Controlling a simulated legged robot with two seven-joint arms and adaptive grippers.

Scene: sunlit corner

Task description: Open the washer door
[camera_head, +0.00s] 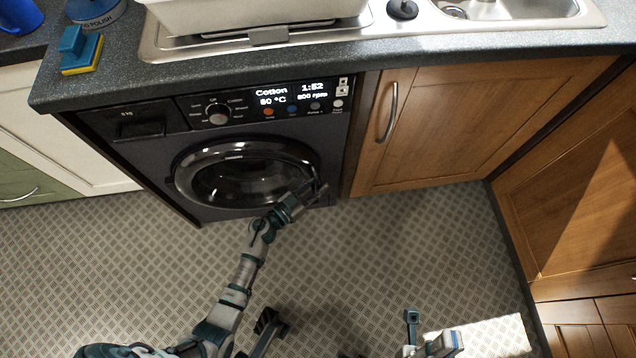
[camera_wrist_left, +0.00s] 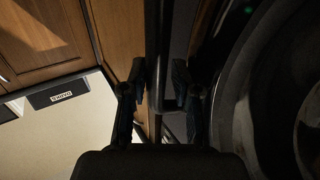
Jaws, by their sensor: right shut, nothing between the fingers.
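The dark washer (camera_head: 150,160) stands under the worktop, and its round glass door (camera_head: 240,178) looks shut in its ring. My left gripper (camera_head: 312,190) is at the lower right edge of the door. In the left wrist view my left gripper (camera_wrist_left: 160,85) has its two fingers apart, on either side of a dark upright bar (camera_wrist_left: 158,40). The bar looks like the door's handle or rim; contact with it cannot be told. The curved door ring (camera_wrist_left: 245,100) fills the right side there. My right gripper (camera_head: 430,340) is low at the bottom edge, away from the washer.
A wooden cupboard with a metal handle (camera_head: 387,112) adjoins the washer's right side, close to my left gripper. The worktop (camera_head: 200,72) overhangs the washer. More wooden cupboards (camera_head: 580,190) line the right. The patterned floor (camera_head: 420,240) before the washer is clear.

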